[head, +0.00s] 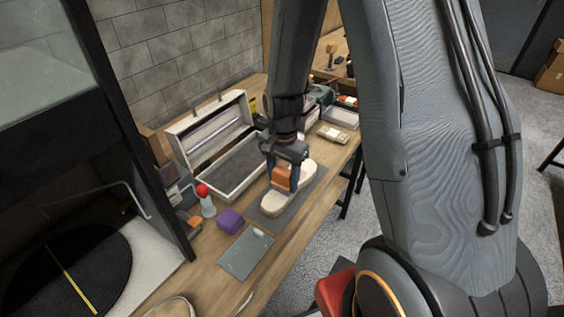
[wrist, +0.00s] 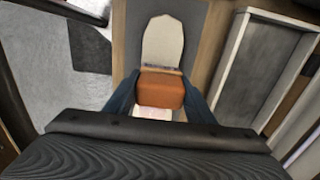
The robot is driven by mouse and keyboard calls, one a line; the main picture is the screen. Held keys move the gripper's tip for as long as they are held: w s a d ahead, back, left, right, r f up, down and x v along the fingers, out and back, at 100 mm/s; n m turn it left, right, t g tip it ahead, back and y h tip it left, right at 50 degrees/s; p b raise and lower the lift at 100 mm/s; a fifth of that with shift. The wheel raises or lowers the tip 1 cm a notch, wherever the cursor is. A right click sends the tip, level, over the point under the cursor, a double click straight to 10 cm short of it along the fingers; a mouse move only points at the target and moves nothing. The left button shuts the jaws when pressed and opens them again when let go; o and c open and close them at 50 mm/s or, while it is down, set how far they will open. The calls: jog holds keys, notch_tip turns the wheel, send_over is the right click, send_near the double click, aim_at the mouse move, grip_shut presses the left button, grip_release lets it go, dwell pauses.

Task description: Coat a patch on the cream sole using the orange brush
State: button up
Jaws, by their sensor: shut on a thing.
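The cream sole (head: 290,201) lies flat on a dark grey mat (head: 315,186) on the wooden bench. It also shows in the wrist view (wrist: 163,42), running away from my gripper. My gripper (head: 284,172) is shut on the orange brush (head: 283,180), over the middle of the sole. In the wrist view the orange block of the brush (wrist: 161,90) sits between the two blue fingers, with a dark bristle strip at its far edge. The bristles look close to or on the sole; I cannot tell whether they touch. The brush and gripper hide part of the sole.
An open case (head: 230,172) stands behind the mat. A red-topped bottle (head: 206,203), a purple block (head: 230,220) and a grey flat plate (head: 246,254) lie to the left. A packet (head: 333,134) and a tray (head: 341,117) lie farther right.

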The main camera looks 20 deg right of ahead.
aim_at(281, 174)
jog(key=shift+s+a, duration=0.5)
jog(key=shift+a, duration=0.15)
notch_tip(281, 174, up, 3)
jog(key=shift+d+r+p, duration=0.1)
jog(key=shift+r+p, duration=0.05)
jog(key=shift+p, duration=0.75)
jog(key=shift+s+r+p, duration=0.1)
jog(key=shift+r+p, duration=2.05)
jog(key=shift+r, duration=0.55)
jog(key=shift+f, duration=0.1)
